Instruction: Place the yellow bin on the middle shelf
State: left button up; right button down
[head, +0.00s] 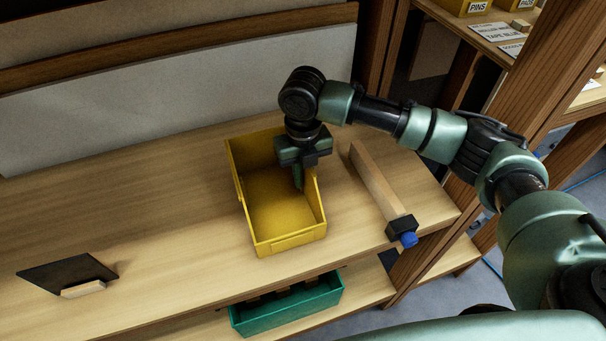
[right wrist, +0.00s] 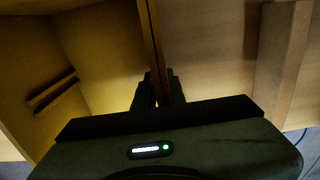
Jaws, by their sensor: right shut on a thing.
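The yellow bin (head: 278,246) stands on a wooden shelf board (head: 180,240) in the head view. It looks empty and upright. My right gripper (head: 299,178) points down at the bin's right wall, one finger inside and one outside, and is shut on that wall. In the right wrist view the gripper (right wrist: 158,92) has the thin wall of the yellow bin (right wrist: 100,50) between its fingers. The bin's interior shows left of the wall and bare wood right of it. I cannot tell whether the bin's base touches the board. My left gripper is not in view.
A wooden bar (head: 372,180) with a black and blue end lies right of the bin. A dark plate with a wooden block (head: 70,274) is at left. A green bin (head: 290,308) is on the lower shelf. A wooden post (head: 535,85) stands at right.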

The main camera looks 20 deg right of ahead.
jog(key=c, duration=1.5)
grip_release()
jog(key=shift+f, duration=0.1)
notch_tip(320, 180, up, 12)
jog(key=b, duration=0.2)
jog(key=shift+r+b, duration=0.2)
jog(key=shift+b, duration=0.15)
